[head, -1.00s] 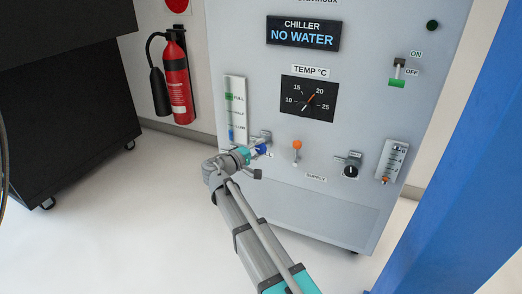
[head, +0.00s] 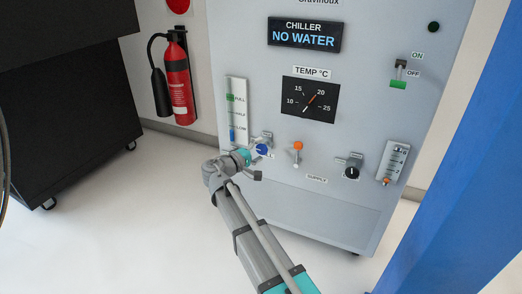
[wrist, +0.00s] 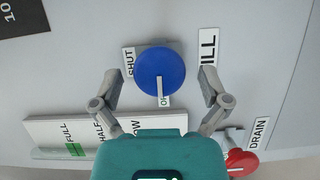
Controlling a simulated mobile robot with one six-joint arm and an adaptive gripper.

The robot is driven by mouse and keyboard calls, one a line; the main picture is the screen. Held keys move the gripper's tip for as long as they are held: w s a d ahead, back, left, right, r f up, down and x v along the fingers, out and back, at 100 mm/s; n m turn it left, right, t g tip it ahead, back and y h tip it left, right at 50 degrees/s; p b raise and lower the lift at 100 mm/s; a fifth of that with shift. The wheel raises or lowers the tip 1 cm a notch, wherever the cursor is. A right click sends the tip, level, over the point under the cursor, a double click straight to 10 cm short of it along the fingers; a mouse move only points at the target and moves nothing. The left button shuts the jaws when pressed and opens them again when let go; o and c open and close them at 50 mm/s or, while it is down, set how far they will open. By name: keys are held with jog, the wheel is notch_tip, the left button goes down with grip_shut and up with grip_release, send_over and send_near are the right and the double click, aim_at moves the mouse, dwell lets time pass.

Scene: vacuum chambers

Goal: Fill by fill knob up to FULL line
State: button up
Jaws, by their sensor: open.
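In the head view my gripper (head: 245,156) is just in front of the knob. The gauge shows blue only at its bottom, around LOW; a green mark is at FULL.
The chiller display (head: 304,35) reads NO WATER. A red drain knob (wrist: 241,161) sits close to my gripper's right finger. An orange-tipped lever (head: 298,147) and a black supply knob (head: 351,172) are to the right. A blue post (head: 450,170) stands at right.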

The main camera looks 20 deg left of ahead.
jog(key=v, duration=1.1)
jog(key=shift+s+a, duration=0.15)
jog(key=shift+s, duration=0.2)
jog(key=shift+s+f, duration=0.1)
jog(key=shift+f, duration=0.05)
